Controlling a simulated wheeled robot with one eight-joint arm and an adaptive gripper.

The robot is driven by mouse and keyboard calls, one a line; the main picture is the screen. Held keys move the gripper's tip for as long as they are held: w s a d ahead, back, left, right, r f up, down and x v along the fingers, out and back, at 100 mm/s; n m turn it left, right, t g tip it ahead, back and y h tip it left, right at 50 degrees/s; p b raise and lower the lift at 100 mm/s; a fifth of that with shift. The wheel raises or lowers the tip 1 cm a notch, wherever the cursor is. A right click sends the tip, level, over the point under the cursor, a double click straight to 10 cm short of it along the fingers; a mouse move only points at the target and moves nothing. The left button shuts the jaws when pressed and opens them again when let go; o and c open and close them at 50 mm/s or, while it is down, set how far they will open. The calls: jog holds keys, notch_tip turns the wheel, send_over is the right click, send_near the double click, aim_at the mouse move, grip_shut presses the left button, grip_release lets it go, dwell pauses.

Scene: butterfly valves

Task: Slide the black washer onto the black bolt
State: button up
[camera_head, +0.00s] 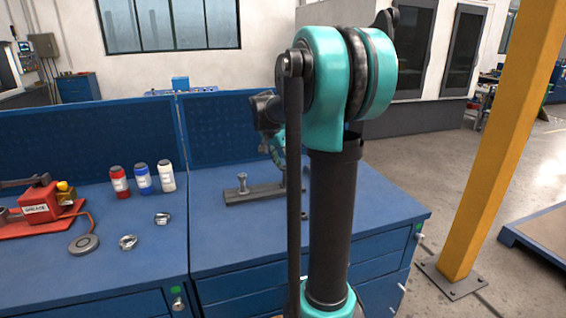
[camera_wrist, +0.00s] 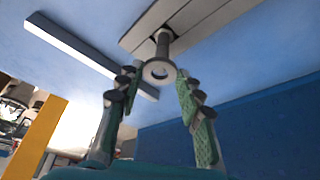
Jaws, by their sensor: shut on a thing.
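In the wrist view, my gripper (camera_wrist: 160,70) has its two green fingers on either side of a grey ring, which I take as the washer (camera_wrist: 147,75). The ring fits between the fingertips, its hole facing the camera. A grey bolt (camera_wrist: 164,44) rises from a bar behind the ring and lines up with it; I cannot tell whether the ring is around the bolt's end or apart from it. In the head view, a bolt (camera_head: 243,184) stands upright on the bar, left of my gripper (camera_head: 276,150). Neither part looks clearly black.
The dark bar (camera_head: 262,192) lies on the blue workbench (camera_head: 225,245). Several bottles (camera_head: 143,180), two metal rings (camera_head: 128,242) and a red device (camera_head: 42,205) stand to the left. My arm hides the bar's right end. A yellow post (camera_head: 500,150) is at right.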

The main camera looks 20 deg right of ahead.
jog(key=shift+f, duration=0.45)
dwell(0.6)
jog(key=o, duration=1.3)
jog(key=shift+c, duration=0.2)
